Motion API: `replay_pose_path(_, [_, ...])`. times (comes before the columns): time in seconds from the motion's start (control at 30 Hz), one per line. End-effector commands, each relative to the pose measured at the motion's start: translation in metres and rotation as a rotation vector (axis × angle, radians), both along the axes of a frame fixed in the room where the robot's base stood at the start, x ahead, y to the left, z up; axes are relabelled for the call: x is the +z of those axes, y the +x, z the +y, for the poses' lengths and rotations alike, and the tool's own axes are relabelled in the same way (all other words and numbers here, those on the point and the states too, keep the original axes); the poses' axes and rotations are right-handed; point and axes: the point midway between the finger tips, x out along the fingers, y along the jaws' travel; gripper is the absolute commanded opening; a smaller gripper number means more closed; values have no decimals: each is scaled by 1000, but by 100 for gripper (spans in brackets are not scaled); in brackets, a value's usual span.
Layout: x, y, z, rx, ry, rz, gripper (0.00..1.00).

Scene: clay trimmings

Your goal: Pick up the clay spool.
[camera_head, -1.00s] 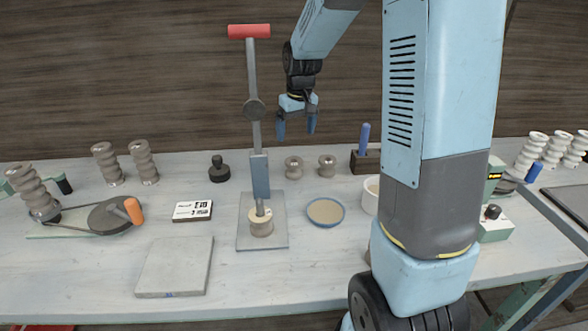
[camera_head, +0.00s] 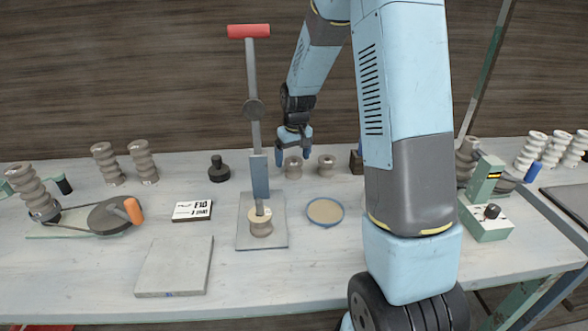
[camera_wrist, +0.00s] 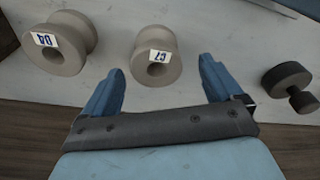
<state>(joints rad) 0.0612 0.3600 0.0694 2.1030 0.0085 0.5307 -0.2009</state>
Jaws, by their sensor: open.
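A grey clay spool tagged C7 (camera_wrist: 155,57) stands between and just beyond my fingertips in the wrist view. It is the left of two small spools (camera_head: 293,169) at the back of the bench in the head view. The other spool, tagged D4 (camera_wrist: 60,43), stands beside it and also shows in the head view (camera_head: 326,166). A third spool (camera_head: 261,226) sits on the press plate under the ram. My gripper (camera_head: 293,155) is open and empty, pointing down at the C7 spool. It also shows in the wrist view (camera_wrist: 162,66). I cannot tell whether a finger touches the spool.
A tall press (camera_head: 252,105) with a red handle rises left of my gripper. A black knobbed stamp (camera_head: 218,169) stands further left, and a shallow dish (camera_head: 325,211) lies in front. A labelled card (camera_head: 192,210) and a grey slab (camera_head: 174,266) lie front left.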

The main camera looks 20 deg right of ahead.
Motion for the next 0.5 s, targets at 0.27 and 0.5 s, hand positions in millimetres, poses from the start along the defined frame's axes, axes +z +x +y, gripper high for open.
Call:
replay_pose_path(0.27, [-37, 4, -3, 0, 0, 3, 93])
replay_pose_path(0.5, [-44, 5, -2, 0, 0, 2, 93])
